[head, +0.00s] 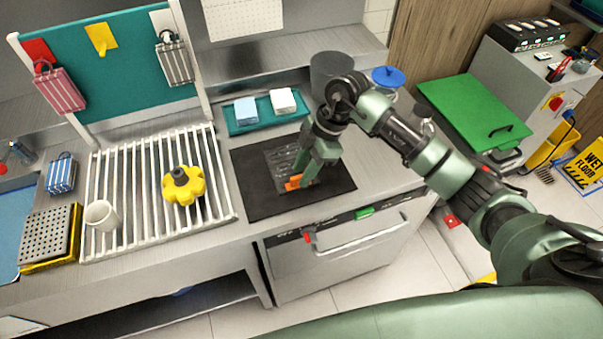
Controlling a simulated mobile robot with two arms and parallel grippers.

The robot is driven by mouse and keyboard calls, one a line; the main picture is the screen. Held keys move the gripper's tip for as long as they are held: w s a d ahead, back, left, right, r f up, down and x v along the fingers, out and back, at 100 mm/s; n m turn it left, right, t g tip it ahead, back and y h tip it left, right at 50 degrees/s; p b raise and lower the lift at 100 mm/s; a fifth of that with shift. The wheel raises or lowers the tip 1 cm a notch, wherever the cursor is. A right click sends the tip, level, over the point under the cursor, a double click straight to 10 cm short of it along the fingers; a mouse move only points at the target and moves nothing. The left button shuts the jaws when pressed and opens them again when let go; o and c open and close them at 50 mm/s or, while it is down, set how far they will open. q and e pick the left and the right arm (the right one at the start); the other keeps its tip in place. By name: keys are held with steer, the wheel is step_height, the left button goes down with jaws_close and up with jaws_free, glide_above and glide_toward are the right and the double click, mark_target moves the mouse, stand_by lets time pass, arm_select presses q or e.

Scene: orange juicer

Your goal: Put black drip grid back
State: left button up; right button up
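A black mat (255,190) lies on the steel counter in the middle of the head view. A dark slotted panel (282,156), which looks like the drip grid, lies flat on it. My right gripper (300,178) reaches down over the mat, at the right side of this panel, and hides part of it. A small orange piece shows at the fingertips; I cannot tell whether it is a fingertip or a separate thing. The gap between the fingers is not clear, so I cannot tell whether they hold the panel. My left gripper is not in view.
A white slatted rack (140,215) to the left holds a yellow knob-like part (183,184) and a white cup (101,215). A perforated plate (47,233) sits over yellow at far left. A teal tray (237,126) with two cloths and a grey bin (325,72) stand behind the mat.

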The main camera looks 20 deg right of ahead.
steer(key=b+v, duration=0.2)
steer(key=v, duration=0.8)
steer(key=shift+d+r, duration=0.2)
steer(key=shift+r, duration=0.05)
